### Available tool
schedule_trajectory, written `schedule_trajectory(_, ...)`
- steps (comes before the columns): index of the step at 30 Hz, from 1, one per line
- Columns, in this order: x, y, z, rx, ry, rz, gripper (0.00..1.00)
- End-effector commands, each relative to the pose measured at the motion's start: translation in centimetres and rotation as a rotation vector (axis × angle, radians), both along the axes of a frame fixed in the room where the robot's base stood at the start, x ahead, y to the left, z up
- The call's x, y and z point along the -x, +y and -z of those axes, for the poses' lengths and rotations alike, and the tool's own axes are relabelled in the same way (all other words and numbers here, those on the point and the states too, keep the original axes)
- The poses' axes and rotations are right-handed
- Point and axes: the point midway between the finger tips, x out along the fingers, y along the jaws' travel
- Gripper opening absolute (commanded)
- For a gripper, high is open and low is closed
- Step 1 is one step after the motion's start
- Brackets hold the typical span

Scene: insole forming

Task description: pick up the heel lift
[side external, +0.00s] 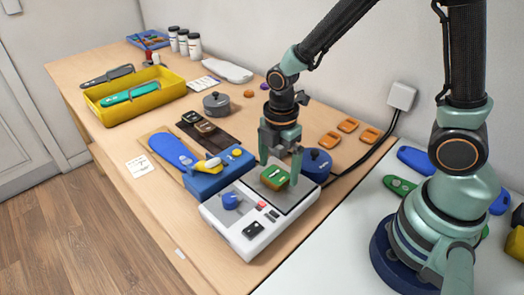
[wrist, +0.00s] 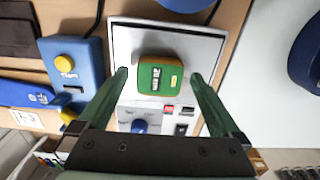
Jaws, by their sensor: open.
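In the wrist view the heel lift (wrist: 160,76) lies between my fingertips, with a gap on each side. My gripper (side external: 279,172) is open and points down, one finger on each side of the block. It also shows in the wrist view (wrist: 160,74). Whether the fingertips are level with the block is hard to tell.
A blue box with a yellow button (side external: 220,177) stands left of the machine. A blue round pot (side external: 317,164) stands close behind my gripper. Several orange pads (side external: 348,125) lie further back. A yellow tray (side external: 130,97) with insoles is at the far left.

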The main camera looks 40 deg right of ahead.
Motion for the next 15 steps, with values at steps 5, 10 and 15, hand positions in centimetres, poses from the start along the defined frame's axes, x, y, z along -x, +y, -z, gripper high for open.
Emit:
schedule_trajectory(5, 0.05, -0.03, 1.0, 0.0, 0.001, 0.001, 1.0)
schedule_trajectory(10, 0.02, -0.03, 0.98, 0.0, 0.0, 0.001, 1.0)
schedule_trajectory(15, 0.02, -0.03, 0.96, 0.0, 0.0, 0.001, 0.46)
